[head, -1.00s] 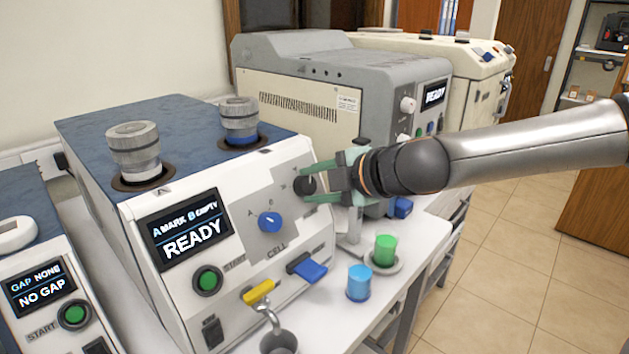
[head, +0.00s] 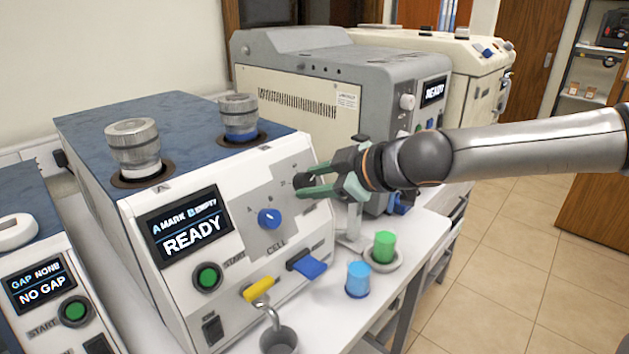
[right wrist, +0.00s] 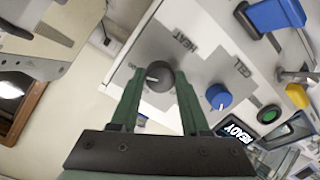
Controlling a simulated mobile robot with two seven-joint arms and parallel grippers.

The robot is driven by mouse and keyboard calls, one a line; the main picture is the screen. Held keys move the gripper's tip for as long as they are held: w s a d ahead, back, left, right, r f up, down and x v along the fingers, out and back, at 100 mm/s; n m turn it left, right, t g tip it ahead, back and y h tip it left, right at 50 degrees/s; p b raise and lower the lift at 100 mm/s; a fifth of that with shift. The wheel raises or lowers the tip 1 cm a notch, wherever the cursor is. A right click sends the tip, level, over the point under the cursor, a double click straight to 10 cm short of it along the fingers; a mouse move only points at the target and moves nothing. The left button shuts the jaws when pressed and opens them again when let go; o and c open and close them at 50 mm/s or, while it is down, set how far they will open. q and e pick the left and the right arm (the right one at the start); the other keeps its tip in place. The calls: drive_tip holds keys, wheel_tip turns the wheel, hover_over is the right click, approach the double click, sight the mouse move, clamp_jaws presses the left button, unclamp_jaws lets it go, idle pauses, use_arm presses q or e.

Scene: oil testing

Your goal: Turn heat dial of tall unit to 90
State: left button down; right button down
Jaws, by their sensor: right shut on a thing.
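The tall unit (head: 175,275) has a blue-topped white body, a screen reading READY and a dark heat dial (head: 301,181) at the upper right of its front panel. In the right wrist view the dark round dial (right wrist: 158,77) has a pale pointer mark, and the word HEAT is printed beside it. My right gripper (head: 306,182) has its green fingers shut on the heat dial, one on each side of it. It also shows in the right wrist view (right wrist: 158,80). The scale number at the pointer is too small to read. My left gripper is not in view.
A blue cell dial (head: 269,218) sits left of the heat dial, with a green start button (head: 207,277) lower down. A blue lever (head: 308,265) and a yellow lever (head: 259,289) stick out below. Blue (head: 358,279) and green (head: 384,247) cups stand on the bench at right.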

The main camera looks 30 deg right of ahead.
idle(0.4)
drive_tip(key=shift+c, duration=1.9)
unclamp_jaws()
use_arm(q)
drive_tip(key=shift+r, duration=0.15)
